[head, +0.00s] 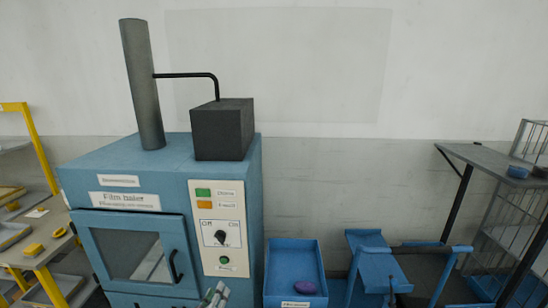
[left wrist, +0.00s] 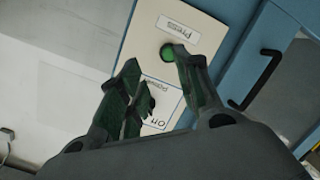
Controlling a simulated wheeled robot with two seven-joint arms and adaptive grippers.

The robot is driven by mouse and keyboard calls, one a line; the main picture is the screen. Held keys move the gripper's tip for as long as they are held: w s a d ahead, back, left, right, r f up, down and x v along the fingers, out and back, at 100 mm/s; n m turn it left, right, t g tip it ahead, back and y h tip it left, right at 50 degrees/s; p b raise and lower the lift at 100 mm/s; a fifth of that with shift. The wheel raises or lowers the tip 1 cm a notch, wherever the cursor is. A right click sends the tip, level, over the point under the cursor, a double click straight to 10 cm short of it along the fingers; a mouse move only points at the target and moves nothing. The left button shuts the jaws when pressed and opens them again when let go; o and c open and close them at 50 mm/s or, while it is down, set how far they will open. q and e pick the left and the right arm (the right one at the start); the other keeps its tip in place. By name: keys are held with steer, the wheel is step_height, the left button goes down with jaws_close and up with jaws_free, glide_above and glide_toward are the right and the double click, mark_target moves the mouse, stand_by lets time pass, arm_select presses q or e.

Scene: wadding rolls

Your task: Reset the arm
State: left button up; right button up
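My left gripper (head: 217,292) shows at the bottom of the head view, in front of the blue machine (head: 160,150), low by its control panel (head: 219,222). In the left wrist view my left gripper (left wrist: 153,60) has its two fingers apart with nothing held between them. One fingertip overlaps the edge of the round green button (left wrist: 168,52) under a "Press" label; I cannot tell whether it touches. The dark knob (left wrist: 148,102) shows beyond the fingers, partly hidden. My right gripper is not in view.
A blue bin (head: 294,255) with a purple item (head: 305,288) stands right of the machine. A blue stand (head: 375,262) and a dark shelf (head: 490,160) are farther right. A yellow-framed rack (head: 40,150) stands left. The machine's door has a black handle (head: 176,266).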

arm_select(q)
steer(key=s+d+f+m+g, duration=0.1)
steer(key=s+f+m+g, duration=0.15)
steer(key=s+f, duration=0.6)
steer(key=s+f+m+g+b, duration=0.1)
steer(key=s+f+g, duration=0.25)
steer(key=f, duration=1.05)
steer(key=s+d+f+m+g, duration=0.1)
steer(key=s+f+m+g, duration=0.1)
steer(key=s+f, duration=0.75)
steer(key=s+a+f+m+g, duration=0.1)
steer(key=s+a+f+g, duration=0.1)
steer(key=s+f, duration=0.5)
steer(key=s+a+f+m+g+y, duration=0.1)
steer(key=s+f, duration=0.6)
steer(key=s, duration=0.7)
steer(key=s+a+f+m+g+b, duration=0.1)
steer(key=s+a+f, duration=0.4)
steer(key=s, duration=0.5)
steer(key=f+m+g, duration=0.1)
steer(key=g, duration=0.1)
steer(key=shift+s+a+f+g, duration=0.2)
steer(key=shift+a+f+g, duration=0.1)
steer(key=shift+f+g, duration=0.1)
